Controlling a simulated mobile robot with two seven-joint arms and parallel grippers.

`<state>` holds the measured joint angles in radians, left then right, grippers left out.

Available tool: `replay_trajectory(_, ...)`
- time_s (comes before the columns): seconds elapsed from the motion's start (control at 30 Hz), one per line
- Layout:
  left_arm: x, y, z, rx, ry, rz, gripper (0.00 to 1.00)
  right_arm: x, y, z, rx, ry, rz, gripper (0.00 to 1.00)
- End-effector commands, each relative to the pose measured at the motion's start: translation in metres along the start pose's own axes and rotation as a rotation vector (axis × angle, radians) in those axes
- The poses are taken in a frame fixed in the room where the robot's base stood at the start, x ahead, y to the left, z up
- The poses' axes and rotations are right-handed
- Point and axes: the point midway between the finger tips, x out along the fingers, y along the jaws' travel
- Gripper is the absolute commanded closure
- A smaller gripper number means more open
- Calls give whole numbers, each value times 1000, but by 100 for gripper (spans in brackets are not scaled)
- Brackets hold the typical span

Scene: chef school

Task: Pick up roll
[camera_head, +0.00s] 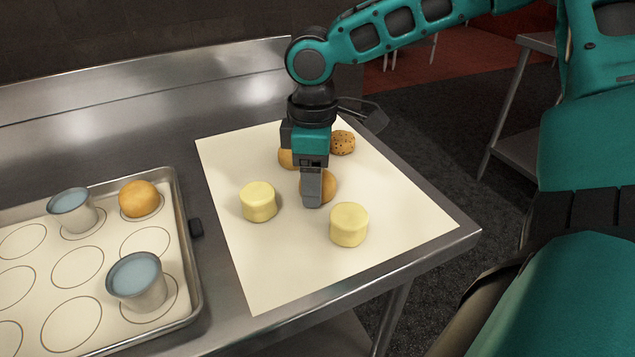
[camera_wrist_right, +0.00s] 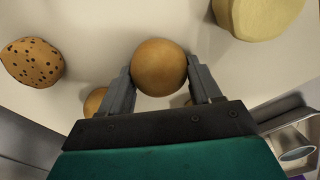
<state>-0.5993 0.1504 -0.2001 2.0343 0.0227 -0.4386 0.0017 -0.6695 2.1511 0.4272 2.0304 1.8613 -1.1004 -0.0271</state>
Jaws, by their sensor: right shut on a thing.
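A round golden-brown roll (camera_head: 328,184) is on the cream paper sheet (camera_head: 232,270), partly hidden by my right gripper (camera_head: 314,196). The gripper points down and is shut on this roll. In the right wrist view the roll (camera_wrist_right: 160,66) sits between the two fingers of the right gripper (camera_wrist_right: 160,80). Another plain roll (camera_head: 288,158) is behind the gripper, mostly hidden by it. A speckled roll (camera_head: 343,142) lies at the back right of the sheet and also shows in the wrist view (camera_wrist_right: 33,62). My left gripper is not in view.
Two pale yellow cylinders, one at left (camera_head: 258,202) and one at right (camera_head: 349,226), stand close to the gripper. A metal tray (camera_head: 190,270) at left has printed circles, an orange-brown roll (camera_head: 139,199) and two cups of blue (camera_head: 72,212) (camera_head: 137,281). The counter's right edge is near.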

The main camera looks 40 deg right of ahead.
Motion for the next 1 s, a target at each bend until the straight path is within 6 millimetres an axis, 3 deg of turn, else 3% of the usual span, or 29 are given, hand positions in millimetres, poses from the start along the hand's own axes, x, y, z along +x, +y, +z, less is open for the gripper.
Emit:
replay_trajectory(0.17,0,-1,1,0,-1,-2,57,0,0,0,0,0,1,67)
replay_trajectory(0.57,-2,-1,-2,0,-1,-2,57,-12,0,-1,0,3,2,67)
replay_trajectory(0.77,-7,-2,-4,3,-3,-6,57,-46,1,-1,0,5,5,67)
replay_trajectory(1.0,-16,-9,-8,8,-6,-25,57,-115,1,-1,1,5,5,67)
